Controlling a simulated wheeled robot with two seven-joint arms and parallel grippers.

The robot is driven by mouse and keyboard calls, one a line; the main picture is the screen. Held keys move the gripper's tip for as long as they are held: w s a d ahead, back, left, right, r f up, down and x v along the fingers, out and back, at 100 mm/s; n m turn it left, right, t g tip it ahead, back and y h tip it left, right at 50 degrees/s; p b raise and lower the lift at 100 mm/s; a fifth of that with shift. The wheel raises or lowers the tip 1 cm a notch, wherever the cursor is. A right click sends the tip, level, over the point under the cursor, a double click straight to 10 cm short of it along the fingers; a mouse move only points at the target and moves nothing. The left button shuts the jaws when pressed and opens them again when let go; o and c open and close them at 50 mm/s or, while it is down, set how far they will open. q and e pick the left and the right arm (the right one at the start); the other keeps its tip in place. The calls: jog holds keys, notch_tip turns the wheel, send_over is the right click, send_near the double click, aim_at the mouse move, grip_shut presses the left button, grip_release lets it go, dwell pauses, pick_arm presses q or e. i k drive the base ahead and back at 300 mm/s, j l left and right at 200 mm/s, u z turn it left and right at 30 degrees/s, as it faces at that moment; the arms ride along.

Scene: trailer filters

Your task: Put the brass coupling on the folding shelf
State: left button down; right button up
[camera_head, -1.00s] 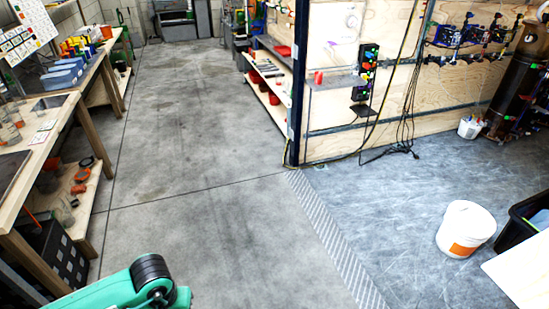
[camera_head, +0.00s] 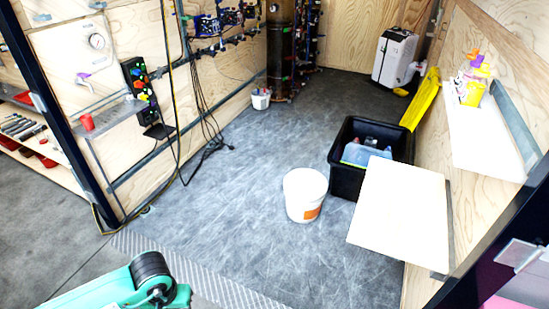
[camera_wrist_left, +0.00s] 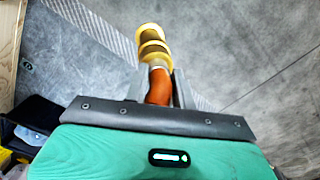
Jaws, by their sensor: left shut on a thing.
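The brass coupling (camera_wrist_left: 152,48) shows in the left wrist view as a stack of yellow rings on an orange-brown lower part. My left gripper (camera_wrist_left: 157,78) is shut on the orange-brown part, with the brass rings sticking out beyond the fingertips over grey floor. In the head view a white flat panel (camera_head: 400,215), which looks like the folding shelf, stands out from the right plywood wall; its visible top is bare. Only a green link of my left arm shows there, at bottom left, apart from the panel. My right gripper is not in view.
A white bucket (camera_head: 305,195) and a black crate (camera_head: 345,165) stand left of and behind the panel. A higher white wall shelf (camera_head: 478,135) holds a yellow container (camera_head: 471,93). A dark post crosses the lower right. The floor left of the bucket is clear.

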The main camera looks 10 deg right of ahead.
aim_at(393, 210)
jog(key=i+z, duration=0.2)
jog(key=z, duration=0.2)
jog(key=i+j+z, duration=0.15)
jog(key=z, duration=0.25)
jog(key=i+j+z, duration=0.15)
jog(key=z, duration=0.2)
jog(key=i+j+z, duration=0.2)
jog(key=z, duration=0.2)
